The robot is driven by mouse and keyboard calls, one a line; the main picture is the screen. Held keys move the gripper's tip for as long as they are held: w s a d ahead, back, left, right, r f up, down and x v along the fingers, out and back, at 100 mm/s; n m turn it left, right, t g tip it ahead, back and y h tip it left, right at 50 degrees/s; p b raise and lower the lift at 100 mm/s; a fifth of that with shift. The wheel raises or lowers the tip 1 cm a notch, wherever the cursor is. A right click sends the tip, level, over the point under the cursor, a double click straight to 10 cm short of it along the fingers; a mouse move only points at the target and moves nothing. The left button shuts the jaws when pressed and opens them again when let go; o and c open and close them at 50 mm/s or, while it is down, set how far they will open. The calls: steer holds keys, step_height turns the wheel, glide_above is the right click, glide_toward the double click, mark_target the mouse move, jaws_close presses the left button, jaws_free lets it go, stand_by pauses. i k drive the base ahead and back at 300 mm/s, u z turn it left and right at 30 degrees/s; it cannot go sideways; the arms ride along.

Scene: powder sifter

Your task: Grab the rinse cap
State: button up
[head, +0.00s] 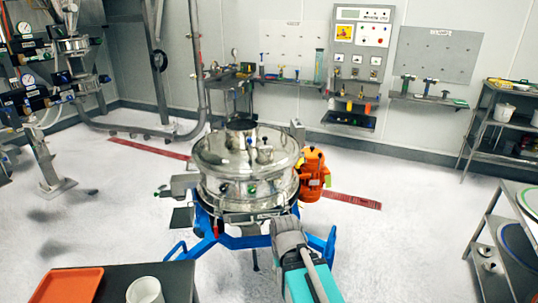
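I cannot single out the rinse cap with certainty. A round steel sifter (240,185) stands on a blue frame (215,238) in the middle of the head view. Its lid carries a dark open port (240,124) and a small metal fitting (264,152). My arm reaches up from the bottom edge with a teal link and a grey end (289,238), in front of the sifter's lower right side in the picture. My gripper's fingers cannot be made out, and nothing held shows.
An orange tray (72,286) and a white cup (145,291) stand on a dark table at the lower left. An orange motor (313,175) sits at the sifter's right. Wall shelves (428,99) hold small fittings. Racks (500,125) stand at right. White floor between is mostly clear.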

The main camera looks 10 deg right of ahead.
mark_target(265, 143)
steer(key=k, duration=0.5)
steer(key=z, duration=1.65)
steer(key=i, duration=2.25)
